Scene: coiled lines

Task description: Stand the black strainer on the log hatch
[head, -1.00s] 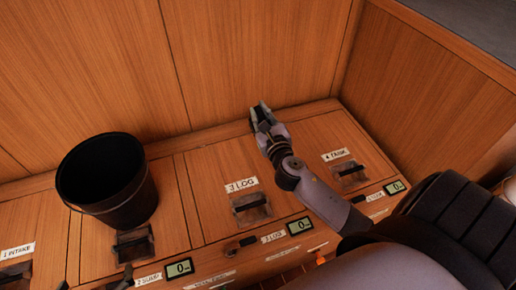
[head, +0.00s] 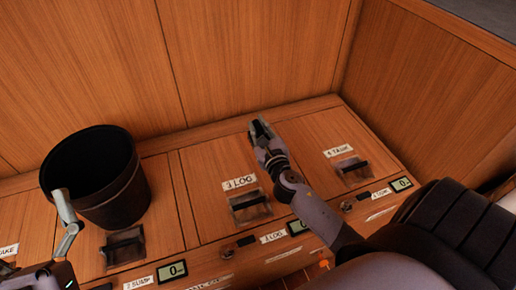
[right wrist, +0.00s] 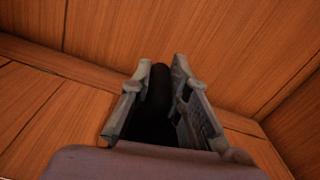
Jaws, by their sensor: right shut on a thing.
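My right gripper (head: 262,132) is shut on a dark, rounded thing, which I take for the black strainer. The right wrist view shows it as a black rounded shape (right wrist: 157,92) between the two fingers (right wrist: 157,98); most of it is hidden. I cannot tell whether the strainer touches the lid. My left gripper (head: 66,222) shows partly at the lower left, in front of the bucket.
A black bucket (head: 125,195) stands on the hatch left of the log hatch. Wooden walls (head: 250,60) rise behind and to the right. Displays (head: 172,271) line the front edge.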

